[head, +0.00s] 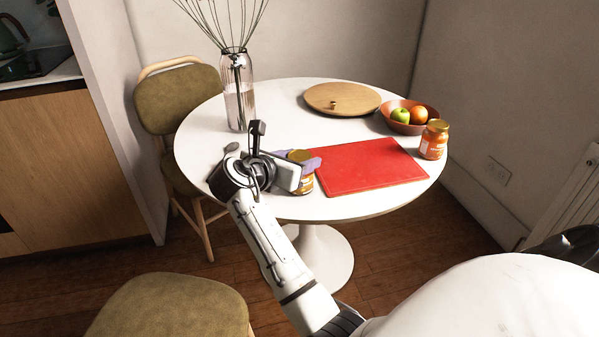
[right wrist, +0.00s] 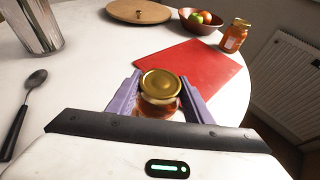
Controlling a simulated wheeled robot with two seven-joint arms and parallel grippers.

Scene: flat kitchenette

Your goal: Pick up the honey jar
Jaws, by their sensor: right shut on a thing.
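A small jar with a gold lid and amber contents (right wrist: 160,84), which looks like the honey jar, stands upright between the purple fingers of my right gripper (head: 296,160). The gripper is shut on the jar's sides, with the lid showing above the fingers in the right wrist view. In the head view the jar (head: 304,184) is partly hidden by the gripper. It is at the near part of the white table, beside the left edge of the red board; I cannot tell whether its base touches the table. My left gripper is not in view.
The red cutting board (head: 371,166) lies right of the jar on the round white table (head: 280,100). A second gold-lidded jar (head: 434,140), a fruit bowl (head: 388,119), a round wooden board (head: 360,98), a glass vase (head: 238,95) and a dark spoon (right wrist: 22,110) are also there.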

